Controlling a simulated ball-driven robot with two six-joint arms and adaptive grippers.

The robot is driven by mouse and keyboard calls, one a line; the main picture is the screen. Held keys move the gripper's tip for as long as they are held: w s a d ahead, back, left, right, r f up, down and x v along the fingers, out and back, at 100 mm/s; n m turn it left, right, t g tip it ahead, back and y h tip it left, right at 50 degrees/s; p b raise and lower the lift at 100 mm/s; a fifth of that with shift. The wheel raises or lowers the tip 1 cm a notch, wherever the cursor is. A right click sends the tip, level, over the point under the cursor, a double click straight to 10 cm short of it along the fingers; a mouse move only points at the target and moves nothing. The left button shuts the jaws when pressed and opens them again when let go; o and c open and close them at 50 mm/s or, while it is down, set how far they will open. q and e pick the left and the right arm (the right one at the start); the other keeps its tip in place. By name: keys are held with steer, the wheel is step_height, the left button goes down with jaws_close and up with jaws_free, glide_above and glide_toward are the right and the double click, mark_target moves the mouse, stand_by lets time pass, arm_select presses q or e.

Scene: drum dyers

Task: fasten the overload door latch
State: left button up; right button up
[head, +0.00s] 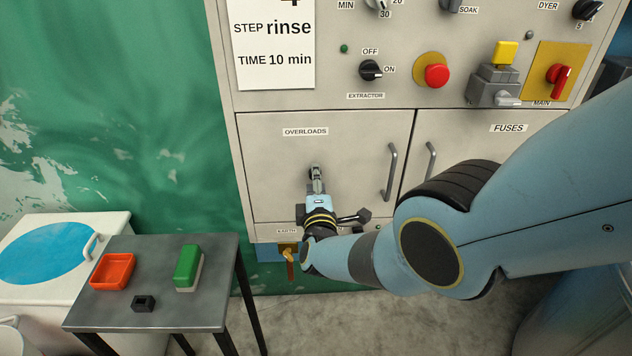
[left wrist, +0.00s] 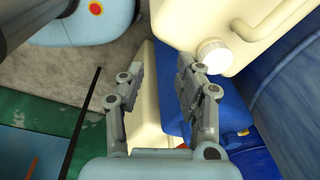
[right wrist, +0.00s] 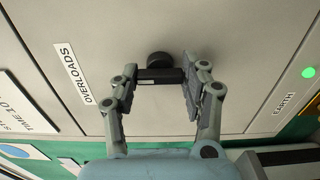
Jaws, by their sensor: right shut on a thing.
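The overload door (head: 275,155) is the grey panel marked OVERLOADS and looks closed. Its latch, a dark bar with a round black knob (right wrist: 160,68), shows in the right wrist view between my right fingertips. My right gripper (head: 316,180) is at the lower middle of the door and shut on this latch; it also shows in the right wrist view (right wrist: 162,88). In the head view the gripper mostly hides the latch. My left gripper (left wrist: 158,85) shows only in the left wrist view, with its fingers wide apart and empty.
A fuses door (head: 460,140) with its handle is right of the overload door handle (head: 390,172). Knobs and a red button (head: 436,75) are above. A table (head: 150,315) with an orange tray (head: 112,285) stands left. A cream canister (left wrist: 285,50) is beside the left gripper.

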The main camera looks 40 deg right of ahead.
stand_by(0.3)
steer(key=o, duration=1.2)
steer(key=shift+c, duration=0.2)
steer(key=shift+s+a, duration=0.1)
steer(key=v, duration=1.1)
steer(key=shift+s, duration=0.35)
steer(key=shift+a+f, duration=0.1)
